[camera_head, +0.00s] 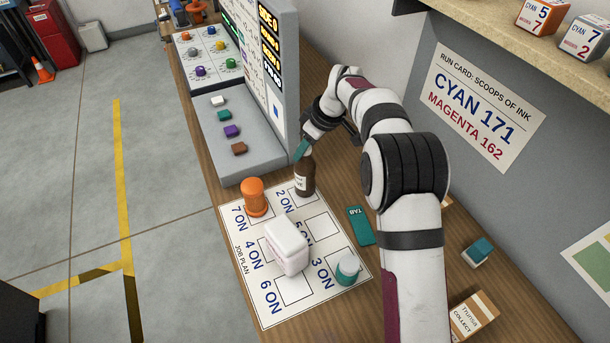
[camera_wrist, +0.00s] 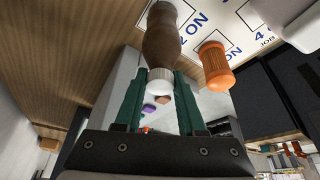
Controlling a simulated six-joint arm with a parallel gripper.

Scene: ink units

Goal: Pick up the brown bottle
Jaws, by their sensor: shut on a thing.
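The brown bottle (camera_head: 307,178) stands upright by the "2 ON" square of the job plan sheet (camera_head: 262,289). It has a pale label. I cannot tell whether its base touches the sheet. In the wrist view the bottle (camera_wrist: 162,42) points its white cap toward my gripper. My gripper (camera_head: 303,151) is above the bottle, at its top. In the wrist view the teal fingers of my gripper (camera_wrist: 159,79) are on both sides of the white cap, shut on it. In the head view the cap is mostly hidden by the fingers.
An orange bottle (camera_head: 254,197) stands close left of the brown one. A teal tab (camera_head: 360,225) lies to the right. A grey button console (camera_head: 236,137) rises behind.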

